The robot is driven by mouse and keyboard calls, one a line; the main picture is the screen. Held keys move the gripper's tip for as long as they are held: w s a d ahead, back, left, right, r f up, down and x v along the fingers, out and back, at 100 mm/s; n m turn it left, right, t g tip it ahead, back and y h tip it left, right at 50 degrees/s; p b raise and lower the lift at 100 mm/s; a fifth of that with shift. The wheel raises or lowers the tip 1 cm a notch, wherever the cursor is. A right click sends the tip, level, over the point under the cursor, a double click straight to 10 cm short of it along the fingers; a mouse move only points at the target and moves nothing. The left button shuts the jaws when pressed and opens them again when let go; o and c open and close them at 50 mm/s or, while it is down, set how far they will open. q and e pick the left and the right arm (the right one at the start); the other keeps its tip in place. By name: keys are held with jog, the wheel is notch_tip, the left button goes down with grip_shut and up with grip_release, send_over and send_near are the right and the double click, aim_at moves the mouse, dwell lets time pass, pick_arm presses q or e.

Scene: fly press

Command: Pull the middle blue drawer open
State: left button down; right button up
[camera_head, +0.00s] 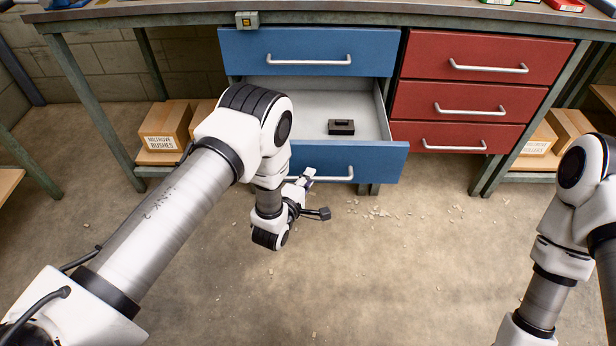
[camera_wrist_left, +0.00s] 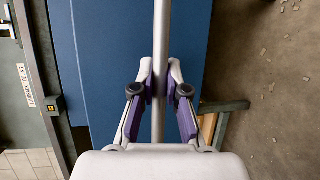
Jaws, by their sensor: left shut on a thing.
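The middle blue drawer (camera_head: 385,162) stands pulled out below a closed top blue drawer (camera_head: 240,50); its grey inside shows from above. A small black box (camera_head: 341,127) lies in it. My left gripper (camera_head: 304,180) is at the front of this drawer, shut on its metal bar handle (camera_head: 342,179). In the left wrist view the two fingers (camera_wrist_left: 160,82) lie on either side of the handle bar (camera_wrist_left: 161,35), with the blue drawer front (camera_wrist_left: 105,60) behind. My left arm covers the left part of the drawer. My right arm shows at the right; its gripper is out of frame.
Several closed red drawers (camera_head: 470,57) stand to the right of the blue ones, under the workbench top (camera_head: 330,12). Cardboard boxes (camera_head: 166,125) rest on low shelves at both sides. The concrete floor (camera_head: 400,270) in front is clear apart from scattered shavings.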

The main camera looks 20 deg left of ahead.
pick_arm(q)
jog(key=c, duration=1.2)
grip_release()
jog(key=v, duration=1.2)
